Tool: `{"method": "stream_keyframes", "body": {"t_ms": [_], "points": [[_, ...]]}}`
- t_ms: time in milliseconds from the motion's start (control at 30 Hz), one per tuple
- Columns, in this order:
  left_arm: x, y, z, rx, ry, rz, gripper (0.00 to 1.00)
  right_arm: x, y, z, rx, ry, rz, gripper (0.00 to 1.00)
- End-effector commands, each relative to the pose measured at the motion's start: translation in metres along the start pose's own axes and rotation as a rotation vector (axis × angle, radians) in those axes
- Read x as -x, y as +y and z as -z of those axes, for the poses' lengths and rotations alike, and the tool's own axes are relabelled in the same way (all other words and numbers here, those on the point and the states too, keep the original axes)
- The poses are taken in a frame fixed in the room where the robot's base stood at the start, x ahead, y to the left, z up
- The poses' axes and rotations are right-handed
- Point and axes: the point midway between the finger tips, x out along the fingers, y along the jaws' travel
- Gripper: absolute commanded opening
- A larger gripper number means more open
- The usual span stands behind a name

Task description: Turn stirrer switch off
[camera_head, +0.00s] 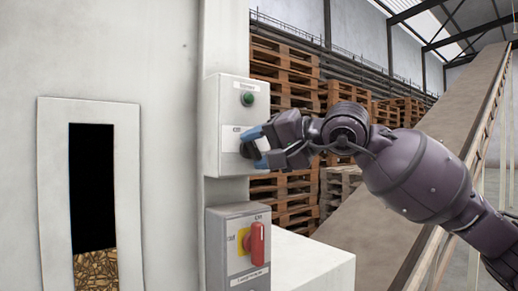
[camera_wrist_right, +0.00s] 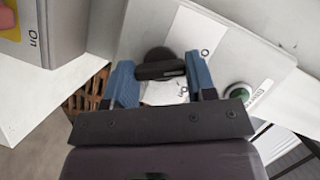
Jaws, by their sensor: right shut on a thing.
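The stirrer switch is a black rotary knob (camera_head: 245,150) on the front of the upper white control box (camera_head: 213,124). In the right wrist view the knob (camera_wrist_right: 160,70) lies between the two blue fingers, its bar reaching across from one to the other. My right gripper (camera_head: 257,148) is shut on the knob, coming in from the right. A white label with partly hidden writing lies around the knob. My left gripper is not in view.
A green button (camera_head: 247,98) sits above the knob on the same box. Below is a grey box (camera_head: 237,260) with a red rotary switch (camera_head: 257,244) on yellow. A window with pellets (camera_head: 96,270) is at left. Pallets (camera_head: 285,80) and a sloped conveyor (camera_head: 440,120) stand behind.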

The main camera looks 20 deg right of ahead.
Motion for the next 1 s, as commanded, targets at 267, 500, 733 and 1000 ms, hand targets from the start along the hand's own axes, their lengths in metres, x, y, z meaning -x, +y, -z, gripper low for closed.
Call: {"method": "stream_keyframes", "body": {"t_ms": [267,500,733,1000], "points": [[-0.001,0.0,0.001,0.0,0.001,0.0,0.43,0.0,0.001,-0.001,0.0,-0.002,-0.002,0.77],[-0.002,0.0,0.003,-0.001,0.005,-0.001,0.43,0.002,0.001,0.0,0.0,0.0,-0.001,0.77],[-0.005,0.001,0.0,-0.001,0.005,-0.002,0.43,0.027,0.002,0.0,0.0,0.002,-0.003,0.77],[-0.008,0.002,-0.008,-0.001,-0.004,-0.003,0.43,0.074,0.003,0.0,-0.001,0.002,-0.005,0.77]]}}
